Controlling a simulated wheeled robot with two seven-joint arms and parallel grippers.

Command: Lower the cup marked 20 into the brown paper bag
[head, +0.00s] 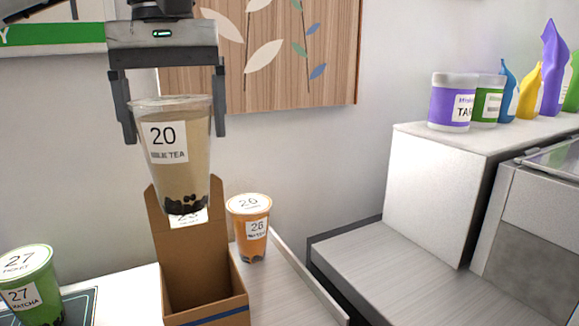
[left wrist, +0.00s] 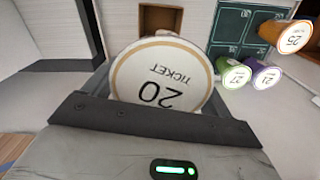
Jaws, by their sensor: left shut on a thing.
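The cup marked 20 (head: 180,180) is a clear cup of pale milk tea with dark pearls at its base. My left gripper (head: 172,138) is shut on it near the rim, one finger on each side, and holds it nearly upright. The brown paper bag (head: 180,255) stands open below, with a tall back panel. The cup's base overlaps that panel in the head view, above the bag's opening. In the left wrist view the cup's round lid (left wrist: 160,80) reads 20, and the bag (left wrist: 160,18) is partly hidden behind it. My right gripper is not in view.
An orange cup marked 26 (head: 249,230) stands close to the bag's right. A green cup marked 27 (head: 32,285) stands at the left on a dark tray (head: 85,305). Tubs (head: 453,100) and coloured pouches (head: 553,70) stand on the white shelf at the right.

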